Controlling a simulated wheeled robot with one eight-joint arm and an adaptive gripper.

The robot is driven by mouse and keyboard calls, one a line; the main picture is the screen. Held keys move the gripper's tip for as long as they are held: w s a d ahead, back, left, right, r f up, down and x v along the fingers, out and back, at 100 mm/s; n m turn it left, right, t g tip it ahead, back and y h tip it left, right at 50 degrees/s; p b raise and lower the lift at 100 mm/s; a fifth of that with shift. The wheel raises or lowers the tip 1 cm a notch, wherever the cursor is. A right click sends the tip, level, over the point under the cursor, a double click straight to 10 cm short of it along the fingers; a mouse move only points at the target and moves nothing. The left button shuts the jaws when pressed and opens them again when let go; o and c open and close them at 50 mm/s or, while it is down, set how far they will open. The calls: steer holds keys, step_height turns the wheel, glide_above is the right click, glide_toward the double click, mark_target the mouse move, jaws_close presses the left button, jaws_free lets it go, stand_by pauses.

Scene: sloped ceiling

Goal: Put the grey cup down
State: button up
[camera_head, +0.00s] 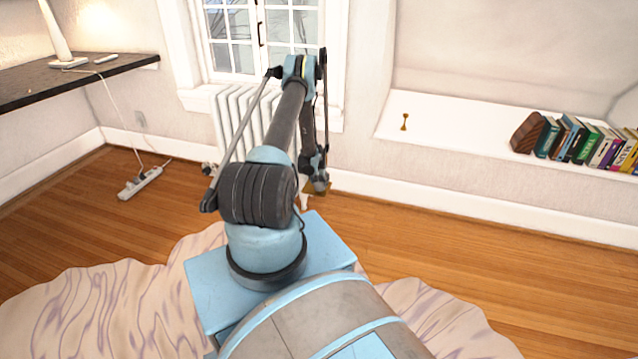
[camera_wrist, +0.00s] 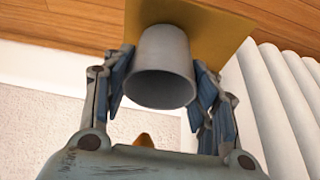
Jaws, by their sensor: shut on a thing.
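The grey cup (camera_wrist: 163,50) is between the fingers of my gripper (camera_wrist: 162,85) in the wrist view, its open mouth facing the camera. My gripper is shut on the cup, one finger on each side. Beyond the cup lies a flat mustard-yellow surface (camera_wrist: 225,25); I cannot tell whether the cup touches it. In the head view my gripper (camera_head: 319,184) hangs low by the radiator and wall, and the cup cannot be made out there.
A white radiator (camera_head: 238,118) stands close by my gripper, below the window. A white ledge (camera_head: 455,125) holds a small golden object (camera_head: 404,121) and several books (camera_head: 585,142). A power strip (camera_head: 140,182) lies on the wooden floor at left. Floor at right (camera_head: 480,240) is clear.

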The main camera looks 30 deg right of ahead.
steer(key=o, duration=1.1)
